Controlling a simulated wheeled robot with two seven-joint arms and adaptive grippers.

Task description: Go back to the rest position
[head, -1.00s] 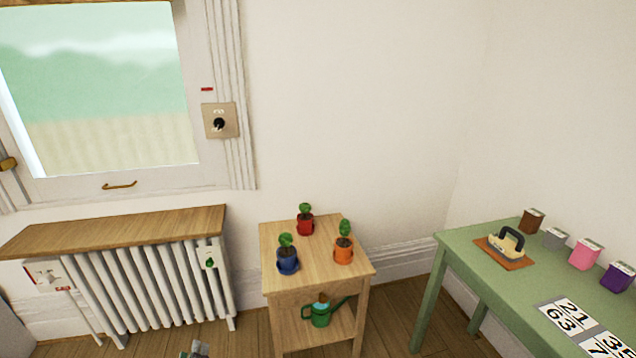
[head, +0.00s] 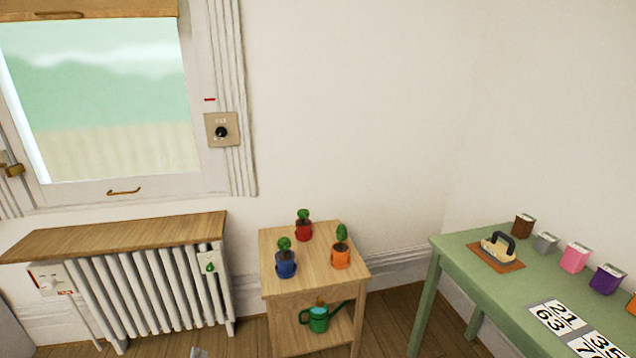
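A small grey piece (head: 199,352) shows at the bottom edge, below the radiator. It looks like the tip of my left gripper, but nearly all of it is cut off, so I cannot tell whether it is open or shut. My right gripper is out of view. No object is seen in a gripper.
A wooden stand (head: 309,283) holds red, blue and orange potted plants, with a green watering can (head: 318,319) on its lower shelf. A radiator (head: 150,295) stands left under the window.

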